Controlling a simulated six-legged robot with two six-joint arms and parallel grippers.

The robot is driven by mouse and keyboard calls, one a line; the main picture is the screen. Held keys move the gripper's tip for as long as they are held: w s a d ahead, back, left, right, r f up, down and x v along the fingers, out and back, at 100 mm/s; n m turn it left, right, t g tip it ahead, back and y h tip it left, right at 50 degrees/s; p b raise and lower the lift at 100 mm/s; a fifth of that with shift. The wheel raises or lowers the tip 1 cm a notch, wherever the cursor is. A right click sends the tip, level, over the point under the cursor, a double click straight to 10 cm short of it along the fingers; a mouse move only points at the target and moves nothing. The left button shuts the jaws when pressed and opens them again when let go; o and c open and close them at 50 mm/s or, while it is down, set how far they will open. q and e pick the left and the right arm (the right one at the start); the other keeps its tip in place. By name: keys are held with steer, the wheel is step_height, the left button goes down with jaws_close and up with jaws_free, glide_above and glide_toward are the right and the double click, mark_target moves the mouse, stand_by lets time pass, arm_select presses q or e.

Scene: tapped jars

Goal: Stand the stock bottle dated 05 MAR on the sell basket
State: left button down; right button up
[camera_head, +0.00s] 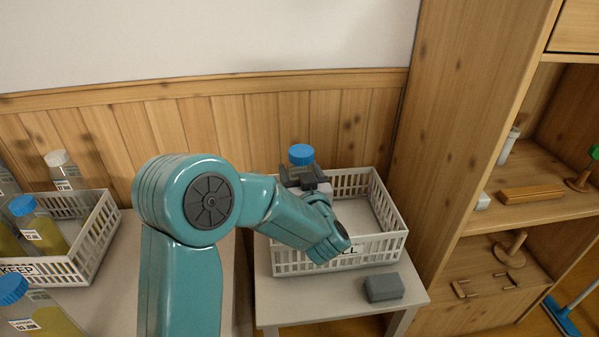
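A blue-capped bottle (301,157) is at the back left of the white sell basket (376,250), whose front label is partly hidden by my arm. My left gripper (303,178) is around the bottle below its cap and appears shut on it. The bottle's lower part and date label are hidden, so I cannot tell whether its base touches the basket floor. The visible floor of the basket at right is empty. My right gripper is out of view.
A white keep basket (85,268) with several bottles stands at the left. Another blue-capped bottle (40,318) is in front of it. A grey block (384,288) lies before the sell basket. A wooden shelf unit (470,130) stands close at right.

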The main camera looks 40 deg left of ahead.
arm_select(q)
steer(key=shift+f, duration=0.2)
stand_by(1.1)
steer(key=shift+c, duration=0.2)
jaws_free()
steer(key=shift+f+b, duration=0.1)
steer(key=shift+b, duration=0.2)
steer(key=shift+d, duration=0.1)
steer(key=v, duration=0.8)
steer(key=shift+b, duration=0.3)
stand_by(0.8)
steer(key=p+v, duration=0.1)
steer(key=v, duration=1.5)
steer(key=shift+p, duration=0.3)
steer(key=shift+s+d, duration=0.1)
